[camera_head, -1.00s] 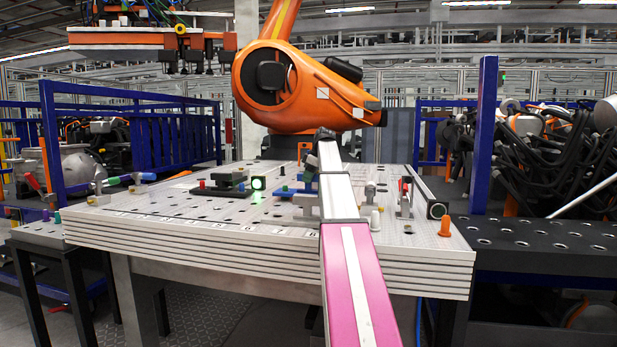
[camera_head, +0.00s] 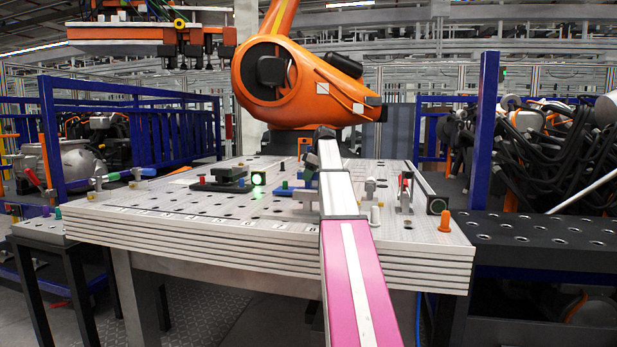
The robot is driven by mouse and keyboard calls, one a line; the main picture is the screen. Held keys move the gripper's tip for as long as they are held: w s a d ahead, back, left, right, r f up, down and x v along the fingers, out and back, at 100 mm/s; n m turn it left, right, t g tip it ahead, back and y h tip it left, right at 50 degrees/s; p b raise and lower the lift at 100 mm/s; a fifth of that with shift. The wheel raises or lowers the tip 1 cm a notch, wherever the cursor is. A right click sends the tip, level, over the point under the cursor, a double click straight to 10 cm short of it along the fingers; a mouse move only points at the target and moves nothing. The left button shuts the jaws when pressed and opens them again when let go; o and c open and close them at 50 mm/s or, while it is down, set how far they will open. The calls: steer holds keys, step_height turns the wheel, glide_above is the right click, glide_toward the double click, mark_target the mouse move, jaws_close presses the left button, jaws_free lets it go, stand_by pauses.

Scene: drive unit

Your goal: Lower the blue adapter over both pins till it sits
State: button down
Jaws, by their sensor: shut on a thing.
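My arm reaches from the bottom edge over the metal table and hides part of what lies behind it. My gripper (camera_head: 309,172) shows small and dark just left of the arm's far end, low over the table. It is shut on a small blue piece, the blue adapter (camera_head: 305,177), of which only a little shows. Below and to the left, a blue fixture part (camera_head: 284,190) lies on the table. The two pins cannot be made out, nor whether the adapter touches them.
The perforated table (camera_head: 170,215) carries a dark block (camera_head: 228,178), a green-lit lamp (camera_head: 258,178), a white peg (camera_head: 375,215) and an orange cone (camera_head: 444,222). A dark rail stands at right. The table's front left is mostly clear. A big orange robot (camera_head: 300,85) stands behind.

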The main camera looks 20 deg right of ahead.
steer(key=c, duration=0.7)
jaws_free()
